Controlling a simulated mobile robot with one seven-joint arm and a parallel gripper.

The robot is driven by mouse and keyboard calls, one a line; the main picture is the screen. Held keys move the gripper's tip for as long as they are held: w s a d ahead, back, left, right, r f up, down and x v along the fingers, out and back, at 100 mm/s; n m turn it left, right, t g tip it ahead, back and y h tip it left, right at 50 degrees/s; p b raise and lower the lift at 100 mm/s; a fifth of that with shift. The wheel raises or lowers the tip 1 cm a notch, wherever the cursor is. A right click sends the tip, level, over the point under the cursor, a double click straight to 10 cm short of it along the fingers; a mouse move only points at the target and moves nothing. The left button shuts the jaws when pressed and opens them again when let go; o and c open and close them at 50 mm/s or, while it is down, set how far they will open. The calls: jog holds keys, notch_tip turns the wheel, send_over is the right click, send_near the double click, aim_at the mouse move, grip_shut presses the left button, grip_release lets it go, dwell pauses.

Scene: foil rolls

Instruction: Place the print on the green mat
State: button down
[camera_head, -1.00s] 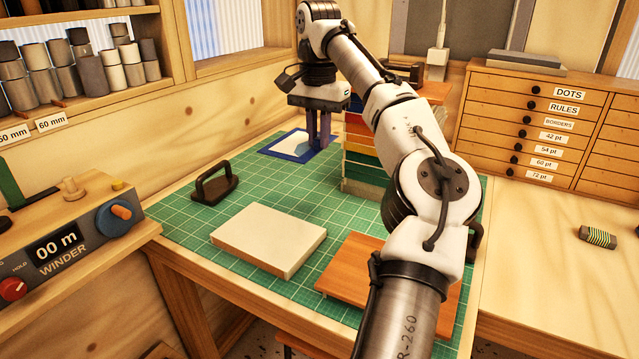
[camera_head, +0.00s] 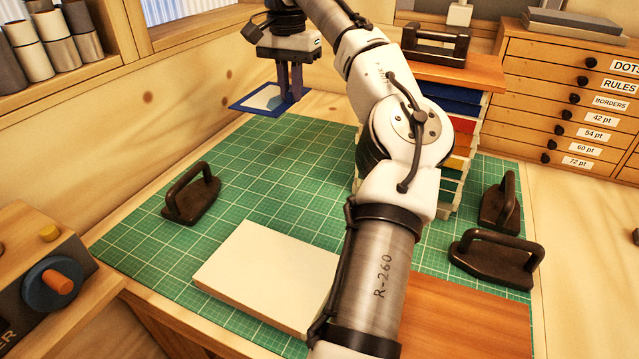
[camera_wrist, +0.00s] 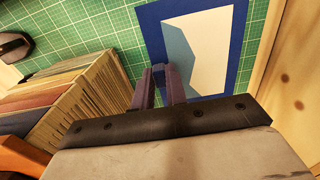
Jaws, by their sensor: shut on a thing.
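The print (camera_head: 262,97) is a flat sheet with a blue border and a white and pale blue picture. My gripper (camera_head: 291,99) is shut on its near right edge and holds it by the mat's far edge, apparently raised. In the wrist view the print (camera_wrist: 210,50) lies beyond my purple-grey fingers (camera_wrist: 165,72), with green on both sides and wood to the right. The green mat (camera_head: 290,180) is gridded and covers much of the table. Any gap between print and mat is hard to judge.
A colourful stack (camera_head: 462,150) with a wooden top stands right of the gripper; it also shows in the wrist view (camera_wrist: 85,105). Dark handled weights (camera_head: 192,195) (camera_head: 495,258), a pale slab (camera_head: 270,275) and a wooden board (camera_head: 460,325) sit on the mat. Its middle left is clear.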

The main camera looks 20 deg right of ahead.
send_over(296, 180)
notch_tip(296, 180, down, 14)
jog(key=shift+s+r, duration=0.1)
jog(key=shift+f, duration=2.75)
jog(key=shift+f, duration=0.1)
jog(key=c, duration=1.4)
grip_release()
jog(key=shift+c, duration=0.2)
notch_tip(296, 180, up, 12)
jog(key=b, duration=0.1)
